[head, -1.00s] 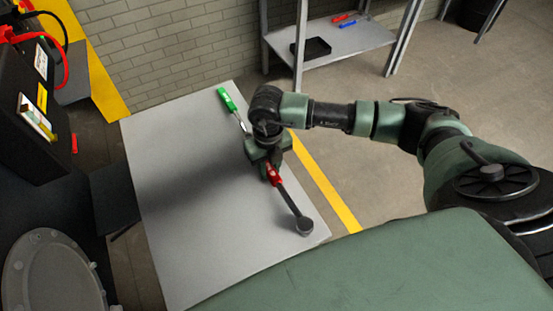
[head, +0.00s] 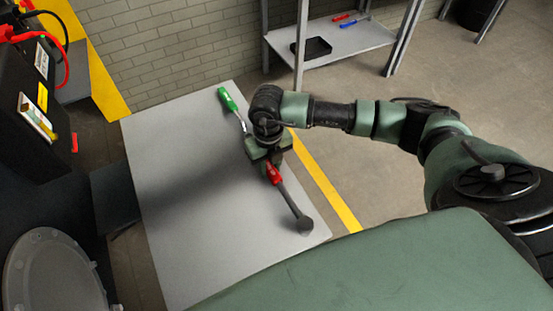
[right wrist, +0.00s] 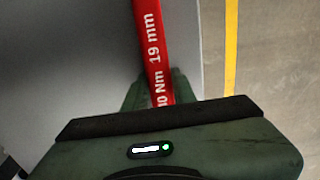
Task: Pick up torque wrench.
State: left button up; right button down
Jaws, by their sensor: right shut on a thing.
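The torque wrench (head: 288,203) has a red handle and a grey shaft with a round head toward the table's front right corner. My right gripper (head: 272,166) is over the handle end and shut on the red handle. In the right wrist view the red handle (right wrist: 154,50) runs up from between the fingers, with "19 mm" and "Nm" lettering. The fingertips are mostly hidden by the gripper body. I cannot tell whether the wrench is clear of the table. My left gripper is not in view.
A green-handled tool (head: 228,101) lies on the grey table (head: 190,200) just behind my right gripper. The table's left and middle are bare. A metal shelf (head: 340,42) with a black tray stands behind. A dark cabinet (head: 30,110) with red cables is at left.

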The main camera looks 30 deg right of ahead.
jog(key=shift+r, duration=0.2)
notch_tip(320, 180, up, 20)
jog(key=b, duration=0.2)
jog(key=shift+f, duration=0.15)
dwell(0.4)
jog(key=c, duration=1.7)
grip_release()
grip_shut()
